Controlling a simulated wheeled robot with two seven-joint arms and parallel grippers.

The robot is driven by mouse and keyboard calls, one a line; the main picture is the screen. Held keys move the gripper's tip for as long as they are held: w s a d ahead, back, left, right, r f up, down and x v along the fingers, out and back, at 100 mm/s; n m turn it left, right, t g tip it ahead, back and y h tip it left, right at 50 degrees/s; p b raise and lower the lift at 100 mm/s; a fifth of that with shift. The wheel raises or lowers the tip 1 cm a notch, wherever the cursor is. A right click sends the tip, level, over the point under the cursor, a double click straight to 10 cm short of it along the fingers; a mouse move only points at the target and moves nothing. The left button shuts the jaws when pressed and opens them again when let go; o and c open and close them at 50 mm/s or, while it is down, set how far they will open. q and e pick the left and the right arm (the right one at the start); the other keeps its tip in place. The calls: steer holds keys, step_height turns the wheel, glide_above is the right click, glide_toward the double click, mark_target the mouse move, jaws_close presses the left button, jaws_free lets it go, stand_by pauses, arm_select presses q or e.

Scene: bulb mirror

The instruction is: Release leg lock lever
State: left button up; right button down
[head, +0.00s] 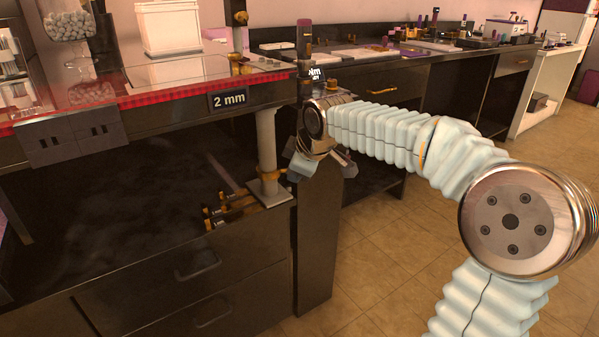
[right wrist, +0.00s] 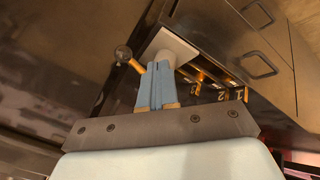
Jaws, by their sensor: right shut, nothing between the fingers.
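The leg (head: 267,140) is a pale grey post on a square foot plate, under the bench corner. In the right wrist view, its plate (right wrist: 175,46) shows just beyond my fingertips. The lever (right wrist: 135,65) is an orange rod with a dark round knob, sticking out beside the leg, close to my fingertips; I cannot tell whether they touch. My left gripper is not in view.
The bench with a red edge and a "2 mm" sign (head: 229,99) stands above the leg. Below are a dark cabinet with drawers (head: 190,275) and several numbered orange-and-black parts (head: 213,215). A dark panel (head: 318,240) stands under my gripper. Open tiled floor (head: 400,240) lies right.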

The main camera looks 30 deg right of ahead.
steer(key=p+v, duration=0.1)
steer(key=v, duration=0.9)
steer(key=shift+d, duration=0.6)
